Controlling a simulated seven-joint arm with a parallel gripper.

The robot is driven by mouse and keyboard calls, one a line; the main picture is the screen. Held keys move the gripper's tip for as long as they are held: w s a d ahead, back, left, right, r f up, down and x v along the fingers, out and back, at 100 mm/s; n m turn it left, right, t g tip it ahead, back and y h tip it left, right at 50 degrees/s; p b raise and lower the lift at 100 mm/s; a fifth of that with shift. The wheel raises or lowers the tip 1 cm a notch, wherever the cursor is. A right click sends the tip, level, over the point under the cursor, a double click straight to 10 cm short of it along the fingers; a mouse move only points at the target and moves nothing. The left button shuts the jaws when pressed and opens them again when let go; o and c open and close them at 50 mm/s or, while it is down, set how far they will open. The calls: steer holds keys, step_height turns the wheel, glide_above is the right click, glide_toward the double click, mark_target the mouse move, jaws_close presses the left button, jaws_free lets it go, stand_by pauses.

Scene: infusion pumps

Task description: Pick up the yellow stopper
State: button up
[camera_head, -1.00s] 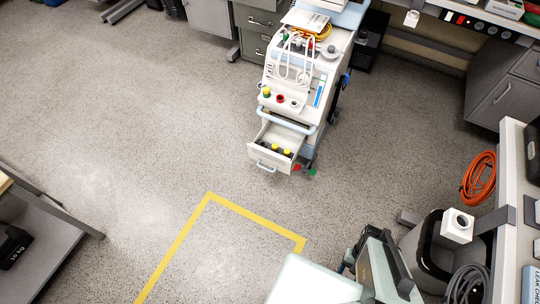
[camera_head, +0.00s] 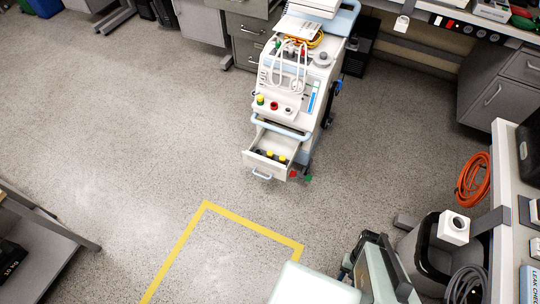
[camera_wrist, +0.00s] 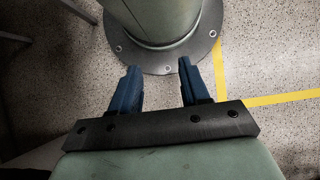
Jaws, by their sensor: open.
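More small yellow tops (camera_head: 282,158) show among dark pieces in the cart's open drawer (camera_head: 262,167). From this distance I cannot tell their exact shape. My gripper (camera_wrist: 158,67) is open and empty in the wrist view, its two blue fingers apart above the floor near my own round base. No stopper shows in the wrist view. The gripper's fingers do not show in the head view.
Yellow tape (camera_head: 250,225) marks the floor in front of the cart. A dark bin (camera_head: 437,240), an orange coiled hose (camera_head: 472,180) and a bench (camera_head: 508,190) stand at right. A grey table (camera_head: 40,240) is at left.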

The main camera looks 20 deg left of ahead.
step_height(320, 180, up, 8)
steer(key=n+t+y, duration=0.3)
steer(key=n+t, duration=0.6)
steer(key=t, duration=0.1)
glide_above(270, 153)
steer(key=s+d, duration=0.4)
steer(key=x, duration=1.3)
steer(key=shift+w+a+f, duration=0.1)
steer(key=shift+w+a, duration=0.05)
steer(key=shift+a, duration=0.05)
steer(key=shift+c, duration=0.3)
jaws_close()
